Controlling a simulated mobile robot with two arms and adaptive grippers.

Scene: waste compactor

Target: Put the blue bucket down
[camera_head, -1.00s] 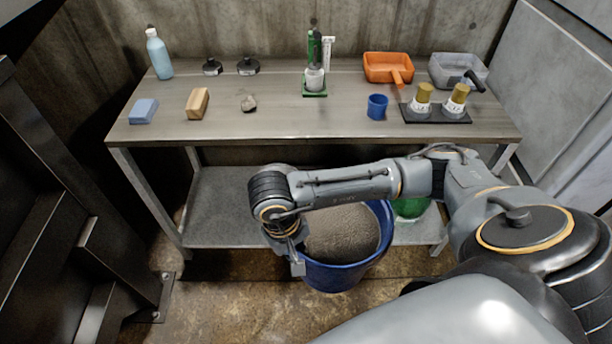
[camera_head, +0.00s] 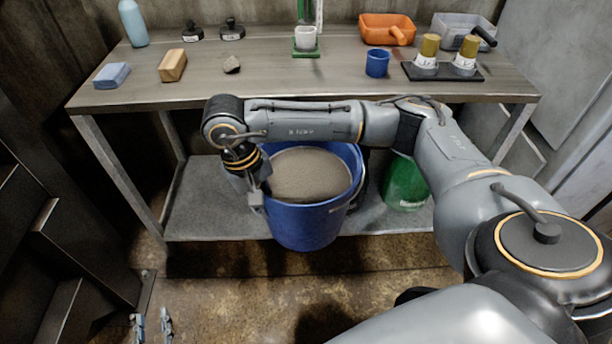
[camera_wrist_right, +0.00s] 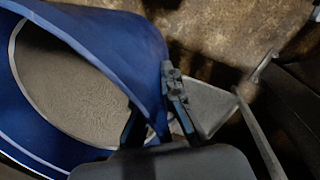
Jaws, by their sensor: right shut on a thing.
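The blue bucket (camera_head: 308,228), filled with grey granular material, hangs upright at the left end of my right arm in the head view. My right gripper (camera_head: 257,194) is shut on its left rim; the right wrist view also shows the fingers (camera_wrist_right: 160,110) on the bucket wall (camera_wrist_right: 120,35). The bucket overlaps the front edge of the table's lower shelf (camera_head: 205,215); I cannot tell whether its base touches anything. My left gripper (camera_head: 151,327) shows only its two fingertips at the bottom left, apart and empty, above the floor.
A green bucket (camera_head: 405,185) stands on the lower shelf to the right. The shelf's left part is bare. The tabletop (camera_head: 290,80) holds a blue cup (camera_head: 377,63), an orange scoop (camera_head: 387,28) and other small items. A dark metal structure (camera_head: 60,240) stands at left.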

